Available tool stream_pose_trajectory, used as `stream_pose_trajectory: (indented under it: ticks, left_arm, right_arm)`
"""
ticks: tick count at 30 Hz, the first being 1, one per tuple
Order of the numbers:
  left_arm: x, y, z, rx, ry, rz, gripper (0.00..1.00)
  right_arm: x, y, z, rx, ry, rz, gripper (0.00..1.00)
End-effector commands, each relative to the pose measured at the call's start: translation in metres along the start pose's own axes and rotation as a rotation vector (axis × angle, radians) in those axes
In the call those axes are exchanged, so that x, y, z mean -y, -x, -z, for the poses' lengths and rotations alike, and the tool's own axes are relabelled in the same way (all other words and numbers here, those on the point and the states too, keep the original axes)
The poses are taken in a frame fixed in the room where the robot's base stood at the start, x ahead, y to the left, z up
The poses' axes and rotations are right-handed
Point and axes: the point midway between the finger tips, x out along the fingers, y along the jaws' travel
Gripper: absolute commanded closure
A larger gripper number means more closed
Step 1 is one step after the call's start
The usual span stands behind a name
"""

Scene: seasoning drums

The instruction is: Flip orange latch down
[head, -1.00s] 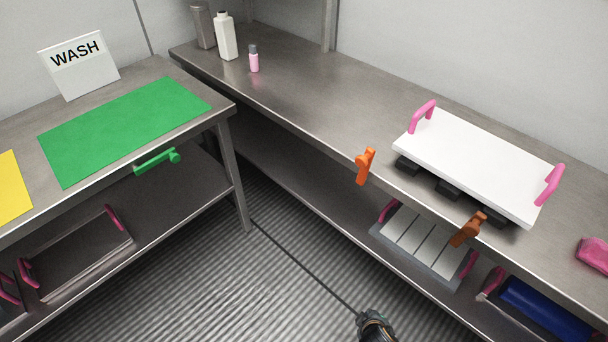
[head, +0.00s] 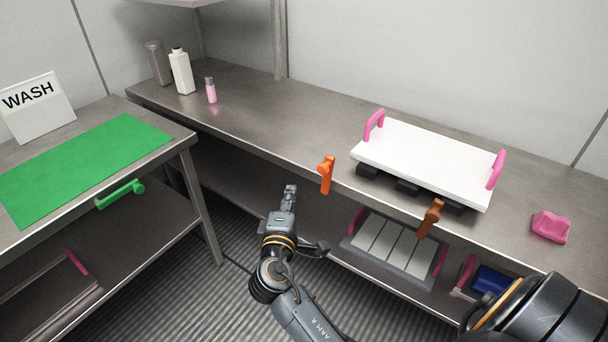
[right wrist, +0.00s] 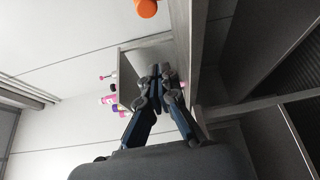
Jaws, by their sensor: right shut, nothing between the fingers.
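The orange latch (head: 327,174) is on the front edge of the long steel counter, its round knob at the top and its lever hanging down, slightly tilted. It also shows, cut off, at the top of the right wrist view (right wrist: 146,8). My right gripper (head: 290,190) is left of the latch and slightly lower in the head view, in front of the counter edge and apart from the latch. Its fingers are shut and empty, as the right wrist view (right wrist: 160,72) also shows. My left gripper is not in view.
A brown latch (head: 430,217) is farther right on the same edge. A white tray with pink handles (head: 430,158) stands on the counter, with a pink block (head: 550,227) to its right. Bottles (head: 181,72) stand at the far left. A lower shelf holds a slotted tray (head: 392,247).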

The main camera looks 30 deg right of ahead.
Motion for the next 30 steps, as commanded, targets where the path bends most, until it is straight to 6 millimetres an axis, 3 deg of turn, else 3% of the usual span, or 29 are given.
stream_pose_trajectory:
  ticks: [8, 21, 24, 30]
  left_arm:
    - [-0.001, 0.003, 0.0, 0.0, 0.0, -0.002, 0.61]
    - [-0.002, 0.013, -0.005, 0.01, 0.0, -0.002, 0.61]
    - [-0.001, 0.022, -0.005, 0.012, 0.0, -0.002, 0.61]
    - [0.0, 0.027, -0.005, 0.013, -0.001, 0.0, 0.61]
  right_arm:
    - [-0.001, -0.015, 0.001, -0.002, 0.002, -0.002, 1.0]
    - [-0.001, -0.104, 0.0, 0.0, 0.001, -0.001, 1.0]
    - [-0.001, -0.094, -0.018, -0.002, 0.002, 0.003, 1.0]
    - [0.001, -0.088, -0.035, -0.003, 0.001, 0.002, 1.0]
